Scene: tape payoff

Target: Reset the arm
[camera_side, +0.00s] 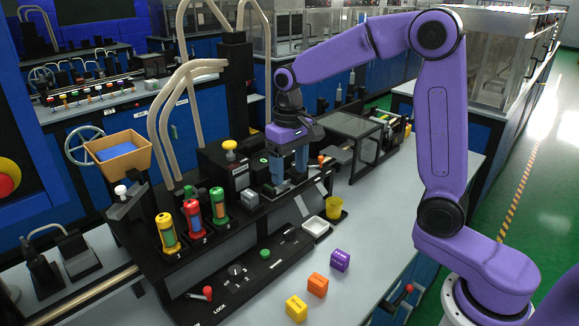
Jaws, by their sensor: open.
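My purple arm reaches from the lower right over the bench (375,245). My gripper (287,180) points down, with its two blue fingers apart, over the black machine fixture near the middle of the bench. I see no object held between the fingers. The fixture behind and below partly merges with the fingertips, so I cannot tell whether they touch it.
Yellow (296,308), orange (317,285) and purple (340,260) blocks lie on the bench front. Yellow (167,231), red (194,217) and green (219,206) canisters stand left, below curved tubes (170,110).

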